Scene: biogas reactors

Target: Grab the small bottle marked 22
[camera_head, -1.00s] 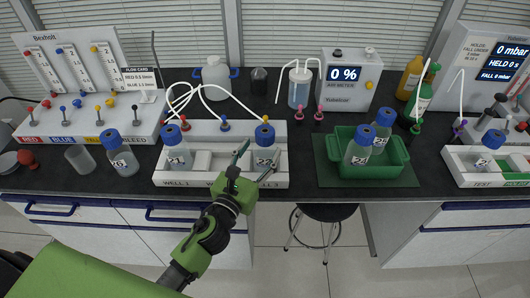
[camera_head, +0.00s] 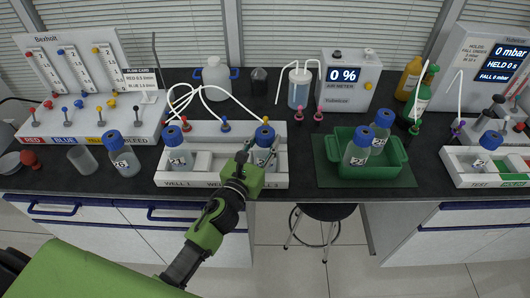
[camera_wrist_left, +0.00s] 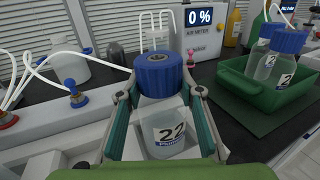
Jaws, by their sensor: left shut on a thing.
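The small bottle marked 22 (camera_wrist_left: 165,130) has a blue cap and a white label with dark numerals. It stands upright in the right-hand well of the white rack (camera_head: 220,180), and shows in the head view (camera_head: 264,150). My left gripper (camera_head: 260,155) reaches it from the front. In the left wrist view its green fingers (camera_wrist_left: 160,110) lie on both sides of the bottle, shut on its body below the cap. The fingers partly hide the bottle in the head view. My right gripper is in neither view.
Another blue-capped bottle (camera_head: 177,150) stands in the rack's left well. A bottle (camera_head: 121,155) and an empty beaker (camera_head: 81,159) stand left of the rack. A green tray (camera_head: 370,172) with two bottles is to the right. White tubes (camera_head: 205,95) arch behind the rack.

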